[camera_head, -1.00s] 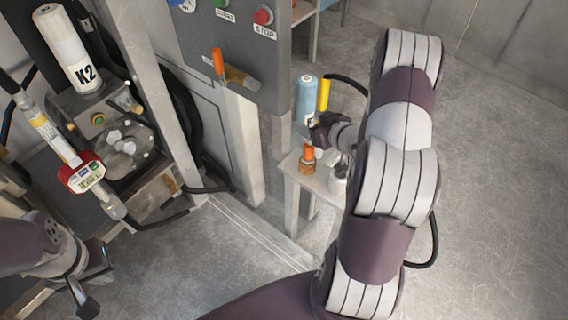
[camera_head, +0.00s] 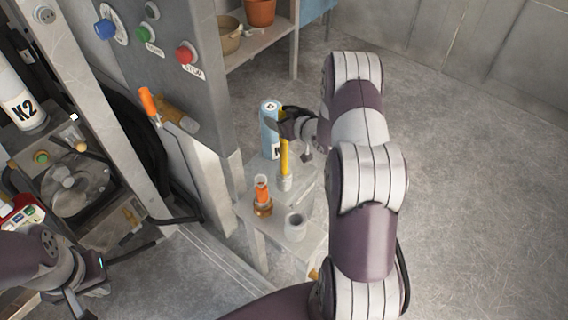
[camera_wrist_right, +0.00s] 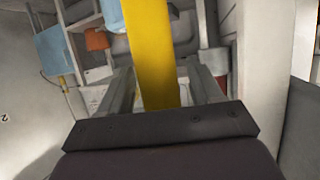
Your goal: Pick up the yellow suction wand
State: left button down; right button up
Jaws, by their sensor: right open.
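The yellow suction wand (camera_head: 284,157) stands upright on the small stand, just right of the blue-labelled bottle (camera_head: 268,132). Its lower end meets a pale cup-like piece. My right gripper (camera_head: 302,138) is at the wand's upper part and hides some of it. In the right wrist view the wand (camera_wrist_right: 152,50) runs between the two open fingers of the right gripper (camera_wrist_right: 165,88); I cannot tell whether they touch it. My left gripper (camera_head: 80,303) is low at the left, away from the wand, and its jaws are unclear.
The small stand (camera_head: 262,222) also holds an orange-topped bottle (camera_head: 262,195) and a grey cup (camera_head: 295,226). The grey panel (camera_head: 195,85) with buttons stands left of it. Cluttered machinery with the K2 cylinder (camera_head: 20,105) is at far left. The floor at right is clear.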

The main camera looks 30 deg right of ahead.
jog(key=shift+c, duration=1.2)
grip_shut()
jog(key=shift+r, duration=0.1)
notch_tip(320, 180, up, 10)
jog(key=p, duration=0.2)
